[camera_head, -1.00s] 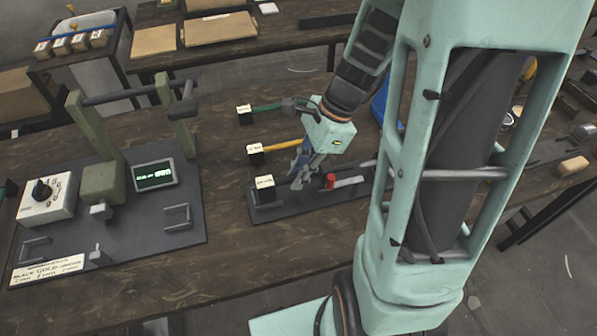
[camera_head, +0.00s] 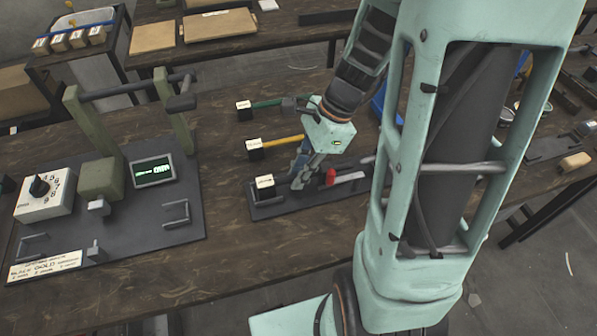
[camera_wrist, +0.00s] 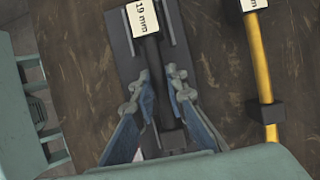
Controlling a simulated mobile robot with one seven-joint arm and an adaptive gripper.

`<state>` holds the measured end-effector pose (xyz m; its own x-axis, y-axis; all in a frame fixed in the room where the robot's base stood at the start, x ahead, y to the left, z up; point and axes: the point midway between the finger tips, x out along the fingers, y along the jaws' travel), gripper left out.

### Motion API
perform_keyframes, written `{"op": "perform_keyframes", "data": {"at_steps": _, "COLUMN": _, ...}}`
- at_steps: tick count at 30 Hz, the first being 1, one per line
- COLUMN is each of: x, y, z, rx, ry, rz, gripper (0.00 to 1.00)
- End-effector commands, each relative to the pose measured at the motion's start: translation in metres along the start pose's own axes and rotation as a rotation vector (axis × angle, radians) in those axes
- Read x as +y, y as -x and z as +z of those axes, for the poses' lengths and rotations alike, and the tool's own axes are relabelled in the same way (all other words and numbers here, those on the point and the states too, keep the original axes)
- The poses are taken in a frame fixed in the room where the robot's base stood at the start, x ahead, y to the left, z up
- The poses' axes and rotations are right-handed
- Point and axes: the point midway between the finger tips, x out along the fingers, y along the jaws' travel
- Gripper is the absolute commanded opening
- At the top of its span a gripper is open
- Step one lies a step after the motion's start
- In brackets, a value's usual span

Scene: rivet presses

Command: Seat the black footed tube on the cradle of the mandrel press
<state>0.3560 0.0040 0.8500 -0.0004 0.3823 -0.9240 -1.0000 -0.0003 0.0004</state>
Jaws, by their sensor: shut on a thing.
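The black footed tube (camera_wrist: 151,52) has a label block reading "19 mm" at one end. It lies along a dark tray (camera_head: 285,204) on the bench, and its label block (camera_head: 264,186) shows in the head view. My gripper (camera_wrist: 160,82) is shut on the tube partway along it, one finger on each side; in the head view my gripper (camera_head: 300,178) is low over the tray and hides much of the tube. A press stands at the left on a grey base plate (camera_head: 140,215), with green posts and a horizontal dark mandrel bar (camera_head: 135,88). Small U-shaped brackets (camera_head: 176,215) stand on its plate.
A yellow tube (camera_head: 283,140) and a green tube (camera_head: 266,109) with black feet lie behind the tray. A red part (camera_head: 330,177) is right of my gripper. The press carries a dial box (camera_head: 42,200) and a display (camera_head: 153,171). Bare bench separates press and tray.

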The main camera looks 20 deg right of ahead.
Motion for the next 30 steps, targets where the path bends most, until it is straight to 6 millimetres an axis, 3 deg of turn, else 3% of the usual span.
{"op": "perform_keyframes", "data": {"at_steps": 5, "x": 0.000, "y": 0.000, "z": 0.000, "rx": 0.000, "ry": 0.000, "rz": 0.000, "gripper": 0.00}}
{"op": "perform_keyframes", "data": {"at_steps": 6, "x": 0.000, "y": 0.000, "z": 0.000, "rx": 0.000, "ry": 0.000, "rz": 0.000, "gripper": 0.15}}
{"op": "perform_keyframes", "data": {"at_steps": 11, "x": 0.000, "y": 0.000, "z": 0.000, "rx": 0.000, "ry": 0.000, "rz": 0.000, "gripper": 0.33}}
{"op": "perform_keyframes", "data": {"at_steps": 22, "x": -0.001, "y": 0.005, "z": 0.000, "rx": 0.000, "ry": 0.000, "rz": -0.003, "gripper": 0.33}}
{"op": "perform_keyframes", "data": {"at_steps": 26, "x": -0.001, "y": 0.024, "z": 0.000, "rx": 0.002, "ry": 0.001, "rz": -0.006, "gripper": 0.33}}
{"op": "perform_keyframes", "data": {"at_steps": 30, "x": -0.002, "y": 0.055, "z": 0.000, "rx": 0.002, "ry": 0.001, "rz": -0.008, "gripper": 0.33}}
